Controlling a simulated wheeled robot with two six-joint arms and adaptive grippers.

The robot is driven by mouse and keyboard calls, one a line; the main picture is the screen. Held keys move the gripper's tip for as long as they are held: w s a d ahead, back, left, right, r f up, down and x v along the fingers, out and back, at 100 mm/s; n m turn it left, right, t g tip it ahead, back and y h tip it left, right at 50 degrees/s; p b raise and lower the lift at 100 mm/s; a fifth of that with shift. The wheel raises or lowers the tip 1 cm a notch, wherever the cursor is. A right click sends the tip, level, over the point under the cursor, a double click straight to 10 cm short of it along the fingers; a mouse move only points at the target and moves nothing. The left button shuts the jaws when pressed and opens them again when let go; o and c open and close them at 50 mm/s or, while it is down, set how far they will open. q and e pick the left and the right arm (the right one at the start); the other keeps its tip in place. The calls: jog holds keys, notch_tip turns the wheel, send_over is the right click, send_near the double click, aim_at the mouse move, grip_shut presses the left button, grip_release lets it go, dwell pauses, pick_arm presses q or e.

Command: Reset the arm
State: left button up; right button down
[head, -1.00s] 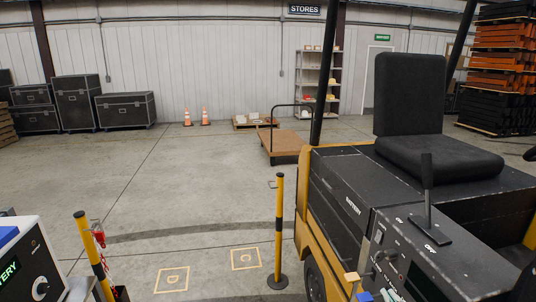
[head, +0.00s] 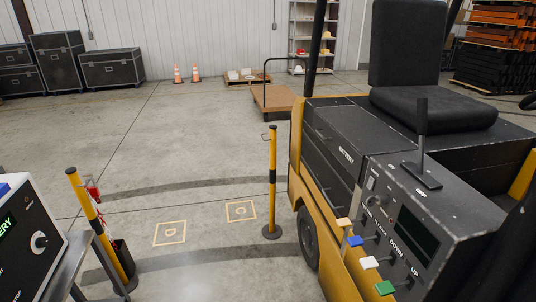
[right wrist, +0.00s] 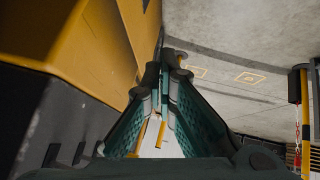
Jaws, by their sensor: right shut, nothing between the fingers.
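My right gripper (right wrist: 168,66) shows in the right wrist view with its teal-padded fingers coming together at the tips, shut and empty. It is close beside the yellow body (right wrist: 80,40) of the vehicle, with concrete floor beyond the tips. I cannot tell whether it touches the vehicle. Neither gripper can be made out in the head view, and my left gripper is in no view.
The vehicle's dark control console (head: 415,225) with a lever and coloured tabs fills the right. A yellow-black post (head: 272,185) stands beside it. Another post (head: 98,230) and a white battery unit (head: 30,240) stand at left. Floor between the posts is clear, with marked squares (head: 170,233).

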jog(key=s+a+f+m+g, duration=0.1)
jog(key=s+f+g, duration=0.1)
jog(key=s+f, duration=0.4)
jog(key=s+a+f+m+g+b, duration=0.1)
jog(key=s+f, duration=0.6)
jog(key=s, duration=0.9)
jog(key=s+a+f+g+b, duration=0.1)
jog(key=s+f+g, duration=0.3)
jog(key=s, duration=0.7)
notch_tip(320, 180, down, 3)
jog(key=shift+r+m, duration=0.15)
jog(key=shift+m, duration=0.25)
